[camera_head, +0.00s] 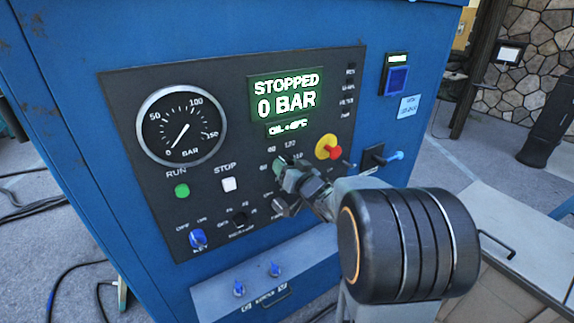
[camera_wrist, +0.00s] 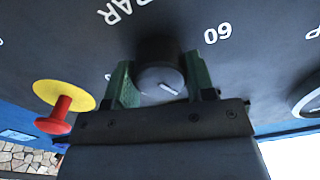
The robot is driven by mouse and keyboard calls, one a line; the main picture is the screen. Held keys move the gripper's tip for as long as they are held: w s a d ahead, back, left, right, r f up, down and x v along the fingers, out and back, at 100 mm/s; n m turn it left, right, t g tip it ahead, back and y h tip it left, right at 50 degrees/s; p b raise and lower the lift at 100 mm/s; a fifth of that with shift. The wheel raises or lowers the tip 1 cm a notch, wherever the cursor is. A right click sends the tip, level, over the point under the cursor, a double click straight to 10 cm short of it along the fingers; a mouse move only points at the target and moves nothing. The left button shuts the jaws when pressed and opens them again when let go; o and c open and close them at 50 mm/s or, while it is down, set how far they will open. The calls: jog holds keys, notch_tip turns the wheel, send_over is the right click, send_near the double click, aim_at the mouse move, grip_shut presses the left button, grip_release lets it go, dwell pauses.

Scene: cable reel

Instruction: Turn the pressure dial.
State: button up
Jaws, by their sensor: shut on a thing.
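The pressure dial is a dark round knob (camera_wrist: 158,80) with a white pointer line, on the black panel in the wrist view. Numbers such as 60 stand around it. My gripper (camera_wrist: 160,86) has its green-padded fingers on both sides of the knob and is shut on it. In the head view my gripper (camera_head: 289,172) is at the panel over the dial, and the knob is mostly hidden behind it. The green display (camera_head: 287,95) reads STOPPED and 0 BAR. The round gauge (camera_head: 181,125) has its needle near 0.
A red emergency button (camera_head: 334,151) on a yellow disc sits close to my gripper; it also shows in the wrist view (camera_wrist: 58,117). Green RUN (camera_head: 182,190) and white STOP (camera_head: 229,184) buttons and a blue key switch (camera_head: 198,238) are left.

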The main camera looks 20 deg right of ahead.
jog(key=m+p, duration=0.2)
jog(key=m, duration=0.2)
jog(key=shift+r+m, duration=0.15)
jog(key=shift+m, duration=0.15)
jog(key=m+p, duration=0.2)
jog(key=m, duration=0.3)
jog(key=shift+p, duration=0.35)
jog(key=shift+f+m, duration=0.2)
jog(key=shift+m, duration=0.1)
jog(key=o, duration=0.9)
jog(key=shift+s+d, duration=0.1)
